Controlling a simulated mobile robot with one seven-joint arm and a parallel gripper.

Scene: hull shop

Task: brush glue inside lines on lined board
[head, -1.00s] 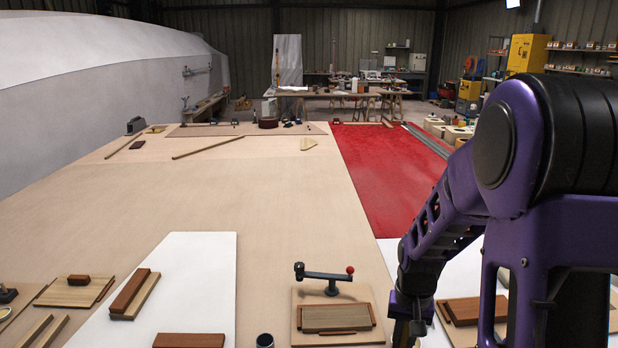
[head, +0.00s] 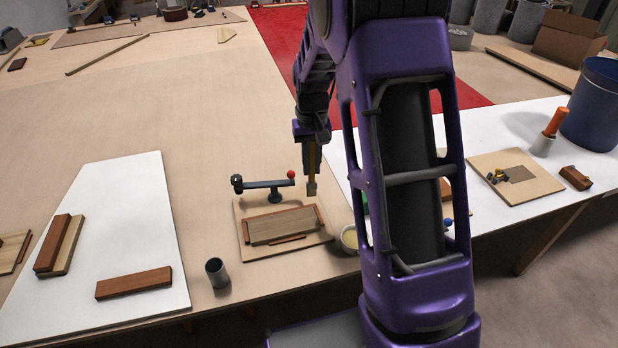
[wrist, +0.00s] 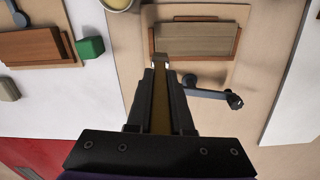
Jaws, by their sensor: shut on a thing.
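My gripper (head: 311,135) is shut on a brush (head: 312,162) with a yellowish handle and a pale grey tip pointing down. In the wrist view the brush (wrist: 160,105) runs between the fingers (wrist: 160,82), its tip over the board near the pale wood panel's edge. The board (head: 245,205) carries that pale panel (head: 283,225), edged by darker brown strips, and a lever clamp (head: 265,185) with a red knob. I cannot make out drawn lines on it. Whether the tip touches anything is unclear. A pot with cream-coloured contents (head: 349,238) stands right of the board, partly hidden by my arm.
A grey cup (head: 216,272) stands left of the board. Brown blocks (head: 133,283) lie on a white sheet (head: 125,220). A green block (wrist: 90,47) shows in the wrist view. The bench behind the board is mostly clear.

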